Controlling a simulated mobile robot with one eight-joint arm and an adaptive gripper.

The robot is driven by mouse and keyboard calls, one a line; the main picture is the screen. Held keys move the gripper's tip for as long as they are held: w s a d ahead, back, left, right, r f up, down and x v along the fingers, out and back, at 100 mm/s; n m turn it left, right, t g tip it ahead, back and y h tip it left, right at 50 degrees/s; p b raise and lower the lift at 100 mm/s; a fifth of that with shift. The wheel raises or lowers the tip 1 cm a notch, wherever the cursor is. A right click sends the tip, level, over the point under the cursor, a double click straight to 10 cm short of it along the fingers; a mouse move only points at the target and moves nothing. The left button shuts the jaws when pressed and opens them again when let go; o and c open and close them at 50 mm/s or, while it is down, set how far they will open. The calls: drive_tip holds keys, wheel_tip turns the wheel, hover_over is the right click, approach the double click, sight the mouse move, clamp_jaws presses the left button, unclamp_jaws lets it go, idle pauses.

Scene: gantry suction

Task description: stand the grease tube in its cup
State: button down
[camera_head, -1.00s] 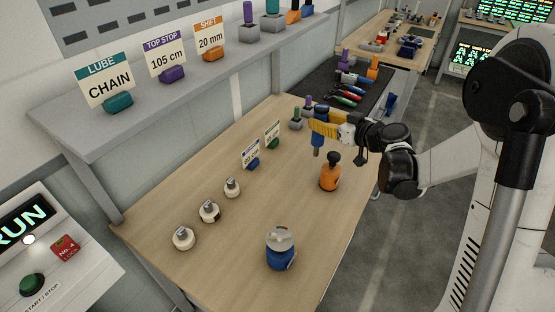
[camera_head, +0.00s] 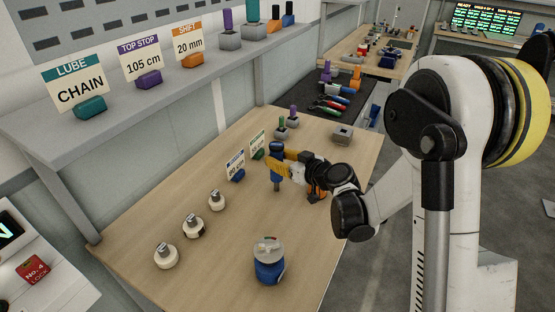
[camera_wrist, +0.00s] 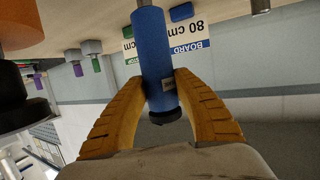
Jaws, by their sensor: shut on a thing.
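A blue tube (camera_head: 277,147), which I take for the grease tube, is in my gripper (camera_head: 278,166). The wrist view shows its blue body (camera_wrist: 158,50) between the two yellow fingers (camera_wrist: 155,100), with a dark rounded end and a grey narrower end. In the head view it is about upright over the table's middle; I cannot tell if its lower end touches. An empty-looking grey square cup (camera_head: 343,135) stands at the table's far right, apart from the tube and beyond my gripper.
The blue 80 cm sign (camera_head: 236,167) stands close left of the tube, the green one (camera_head: 258,147) behind. An orange bottle (camera_head: 315,190) is partly hidden by my wrist. A blue jar (camera_head: 268,262) and white-based knobs (camera_head: 193,226) stand nearer. A black mat (camera_head: 345,88) holds tools.

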drive_tip(key=shift+f, duration=0.2)
drive_tip(key=c, duration=1)
unclamp_jaws()
drive_tip(key=shift+r, duration=0.15)
